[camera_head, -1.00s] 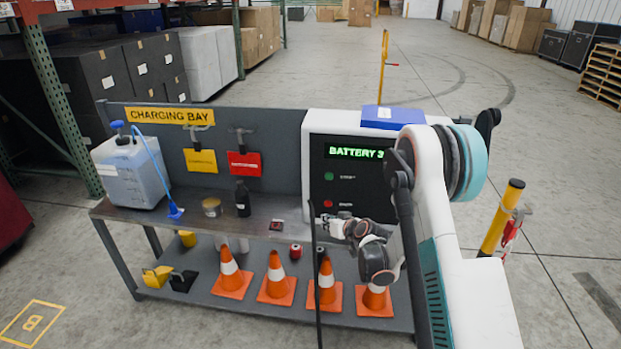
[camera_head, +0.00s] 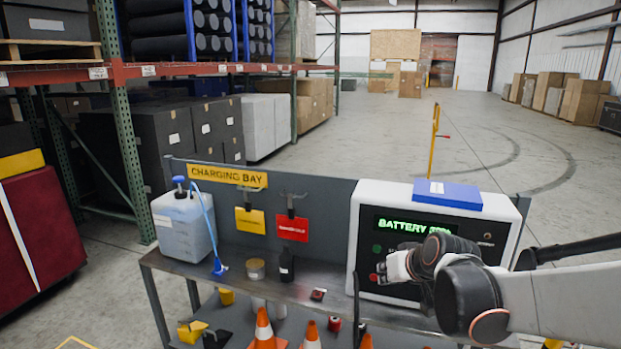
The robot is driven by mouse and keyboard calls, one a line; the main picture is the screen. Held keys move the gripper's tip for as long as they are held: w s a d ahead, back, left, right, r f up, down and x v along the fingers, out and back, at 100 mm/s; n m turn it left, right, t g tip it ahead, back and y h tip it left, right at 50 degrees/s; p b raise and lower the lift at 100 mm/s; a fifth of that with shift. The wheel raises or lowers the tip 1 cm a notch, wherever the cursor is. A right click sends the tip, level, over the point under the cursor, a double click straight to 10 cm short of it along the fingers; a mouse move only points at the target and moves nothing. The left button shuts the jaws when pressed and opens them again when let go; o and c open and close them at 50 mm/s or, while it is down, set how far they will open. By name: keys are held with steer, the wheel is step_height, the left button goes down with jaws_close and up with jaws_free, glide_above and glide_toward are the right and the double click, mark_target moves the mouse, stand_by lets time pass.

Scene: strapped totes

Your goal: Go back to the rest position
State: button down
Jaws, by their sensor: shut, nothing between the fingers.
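My gripper (camera_head: 383,272) is shut and empty. It points left in front of the lower part of the charger's dark panel, over the red button area in the picture. I cannot tell whether it touches the panel. My arm comes in from the right edge and covers the panel's lower right. The white charger (camera_head: 364,215) stands at the right end of the charging bay bench, with a green "BATTERY" readout (camera_head: 402,225) partly legible. A green button shows on the panel, and a red button is beside the fingertips.
The bench (camera_head: 190,270) holds a jug (camera_head: 183,228), a tin (camera_head: 255,269) and a dark bottle (camera_head: 286,264). A blue box (camera_head: 447,195) lies on the charger. Orange cones (camera_head: 264,328) stand on the lower shelf. Open floor (camera_head: 500,150) lies behind the bench.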

steer(key=s+d+r+g+h, duration=0.1)
steer(key=s, duration=1.2)
steer(key=s+d+m+h, duration=0.1)
steer(key=s, duration=1.2)
steer(key=shift+s+r+g+h, duration=0.25)
steer(key=shift+r+g+h, duration=0.05)
steer(key=shift+r+g, duration=0.1)
steer(key=shift+d+r, duration=0.1)
